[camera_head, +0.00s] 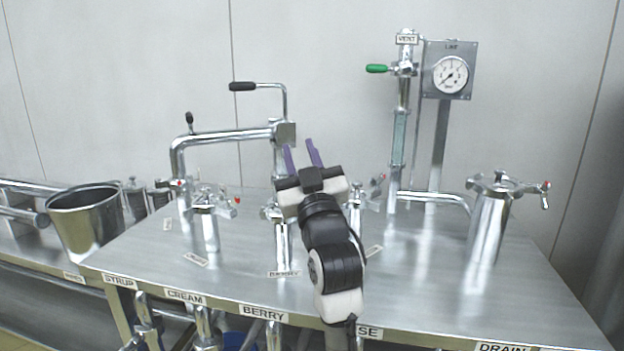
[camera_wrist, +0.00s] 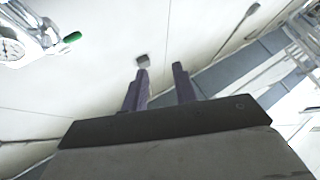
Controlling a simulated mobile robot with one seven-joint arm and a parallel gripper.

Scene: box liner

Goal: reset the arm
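My gripper (camera_head: 301,158) is raised over the middle of the steel bench in the head view, with its two purple fingers pointing up and a little left. The fingers are apart with nothing between them. My gripper also shows in the wrist view (camera_wrist: 161,82), its fingers spread against the wall and ceiling. In the head view the arm covers part of the bench and some fittings behind it.
The steel bench (camera_head: 400,290) carries a bent pipe with a black-handled lever (camera_head: 243,86), a green-handled valve (camera_head: 377,69), a gauge (camera_head: 451,75), a capped cylinder (camera_head: 490,225) and several small valves. A metal bucket (camera_head: 85,222) stands left. Space above the bench's right part is partly clear.

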